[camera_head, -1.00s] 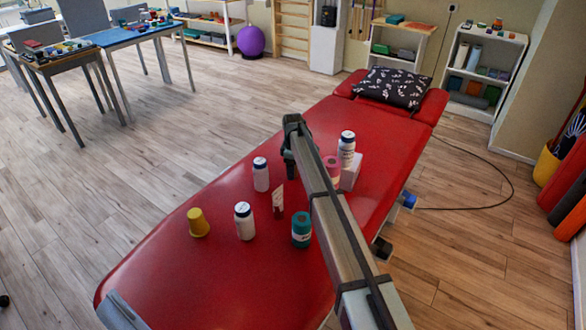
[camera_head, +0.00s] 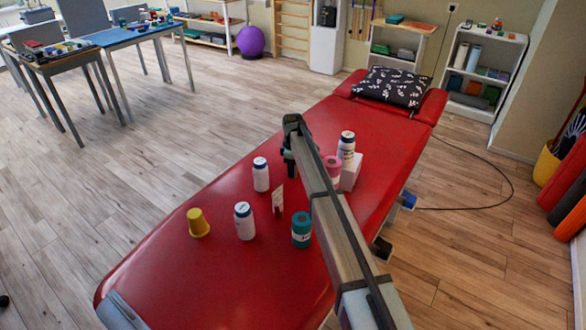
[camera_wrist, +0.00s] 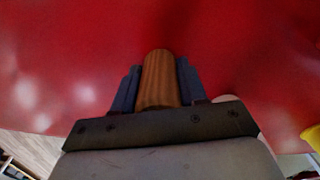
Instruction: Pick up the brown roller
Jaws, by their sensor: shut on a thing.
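The brown roller (camera_wrist: 158,80) is a wood-brown cylinder with fine lengthwise lines. In the wrist view it sits between the two dark fingers of my gripper (camera_wrist: 157,88), which are shut on its sides. The red table top fills the view beyond it; I cannot tell whether the roller touches it.
A yellow cup (camera_head: 198,223) stands left. A patterned pillow (camera_head: 392,87) lies at the far end.

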